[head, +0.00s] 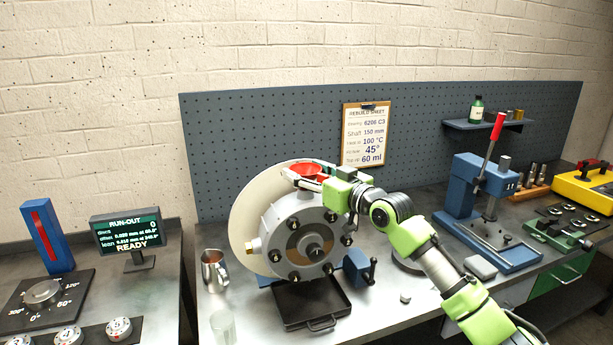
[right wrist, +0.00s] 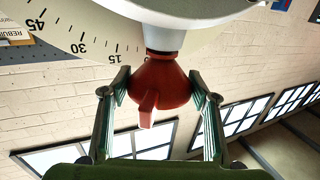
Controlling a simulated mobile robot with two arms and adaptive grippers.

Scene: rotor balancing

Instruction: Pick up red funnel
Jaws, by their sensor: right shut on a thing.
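The red funnel (head: 309,171) sits at the top of the grey rotor housing (head: 290,225), in front of the pale disc (head: 246,205). In the right wrist view the funnel (right wrist: 158,88) is between the two fingers, with its narrow end towards a grey collar (right wrist: 164,38) on the housing. I cannot tell whether it is still seated there. My right gripper (head: 304,177) is shut on the funnel, and its fingers (right wrist: 160,92) touch both sides of it. My left gripper is not in view.
A black tray (head: 322,318) lies below the housing, with a metal jug (head: 214,270) and a clear glass (head: 223,328) to its left. A blue press (head: 478,190) with a red-handled lever stands right of my arm. A pegboard (head: 240,125) is behind.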

